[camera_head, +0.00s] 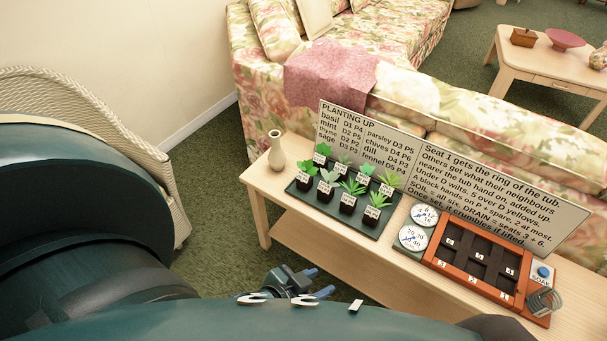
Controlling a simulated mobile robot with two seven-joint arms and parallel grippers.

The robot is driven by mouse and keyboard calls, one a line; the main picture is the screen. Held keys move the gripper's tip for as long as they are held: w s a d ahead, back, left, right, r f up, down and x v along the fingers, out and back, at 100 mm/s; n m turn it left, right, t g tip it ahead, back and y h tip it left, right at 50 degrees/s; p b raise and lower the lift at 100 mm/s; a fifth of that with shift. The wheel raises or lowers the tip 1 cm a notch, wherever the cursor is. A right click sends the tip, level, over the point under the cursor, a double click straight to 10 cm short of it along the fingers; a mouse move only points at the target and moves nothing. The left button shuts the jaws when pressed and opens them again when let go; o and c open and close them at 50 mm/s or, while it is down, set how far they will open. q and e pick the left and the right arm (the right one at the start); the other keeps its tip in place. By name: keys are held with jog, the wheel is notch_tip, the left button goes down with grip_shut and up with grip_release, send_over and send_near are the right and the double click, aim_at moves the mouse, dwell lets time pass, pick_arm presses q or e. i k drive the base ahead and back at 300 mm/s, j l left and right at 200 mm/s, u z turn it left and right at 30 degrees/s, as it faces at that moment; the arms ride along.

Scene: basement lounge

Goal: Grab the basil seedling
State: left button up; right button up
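Several seedlings in black soil blocks with small white labels stand in two rows on a dark green tray (335,218). The labels are too small to read, so I cannot tell for sure which is basil. Two broad-leafed bright green plants, one in the front row (307,168) and one behind it (323,149), are at the tray's left end. My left gripper (318,282) is below the table's front edge, in front of the tray and apart from it. Its two blue-tipped fingers are spread and hold nothing. I cannot clearly make out my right gripper.
The wooden table (262,187) also carries a vase (276,152), two dials (413,238), an orange-framed seat tray (432,262) with dark compartments, and a blue button (543,271). A planting sign (368,140) and a rules sign (500,190) stand behind. A floral sofa (480,115) backs the table.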

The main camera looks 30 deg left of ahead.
aim_at(305, 180)
jog(key=i+j, duration=0.1)
jog(key=j, duration=0.3)
jog(key=i+j, duration=0.1)
jog(key=j, duration=0.7)
jog(key=i, duration=0.05)
